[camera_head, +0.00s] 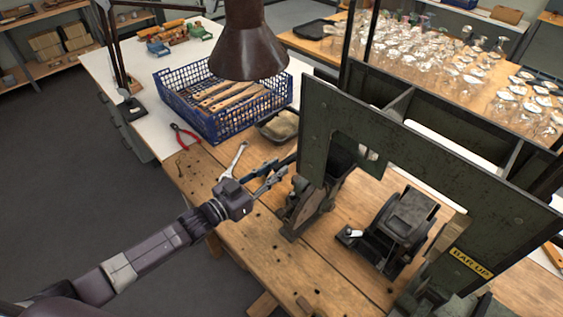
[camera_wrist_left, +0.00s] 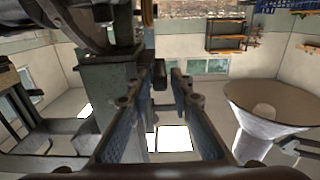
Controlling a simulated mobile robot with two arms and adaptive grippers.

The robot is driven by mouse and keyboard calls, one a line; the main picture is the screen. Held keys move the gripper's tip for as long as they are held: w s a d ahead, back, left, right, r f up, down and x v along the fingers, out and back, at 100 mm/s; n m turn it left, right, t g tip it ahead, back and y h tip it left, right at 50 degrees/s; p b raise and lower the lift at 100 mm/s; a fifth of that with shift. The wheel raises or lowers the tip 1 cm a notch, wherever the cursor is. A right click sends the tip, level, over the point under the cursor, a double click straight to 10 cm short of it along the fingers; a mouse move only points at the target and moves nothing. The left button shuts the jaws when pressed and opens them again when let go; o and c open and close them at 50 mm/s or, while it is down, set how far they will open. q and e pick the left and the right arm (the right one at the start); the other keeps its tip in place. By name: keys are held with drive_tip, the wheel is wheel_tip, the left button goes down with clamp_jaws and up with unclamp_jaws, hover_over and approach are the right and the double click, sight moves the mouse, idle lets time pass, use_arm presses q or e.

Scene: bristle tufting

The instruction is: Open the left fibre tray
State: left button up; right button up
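My left gripper (camera_head: 280,168) reaches in from the left over the wooden bench, close to the left side of the green machine (camera_head: 314,125). Its two fingers are apart. In the left wrist view the fingers (camera_wrist_left: 168,78) are also spread, with a small dark knob or bar (camera_wrist_left: 160,83) showing near the tips; I cannot tell whether they touch it. A dark box-like part (camera_head: 340,160) sits on the machine's left stand, just right of the gripper. It may be the left fibre tray, but I cannot tell whether it is open. My right gripper is out of view.
A blue crate (camera_head: 205,122) with wooden pieces and a small black tray of tan material (camera_head: 265,134) stand behind the gripper. A spanner (camera_head: 236,158) and red pliers (camera_head: 184,134) lie nearby. A brown lamp shade (camera_head: 248,45) hangs above. A dark clamp-like unit (camera_head: 400,225) stands right.

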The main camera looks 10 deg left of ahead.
use_arm(q)
drive_tip(key=shift+x, duration=1.3)
clamp_jaws()
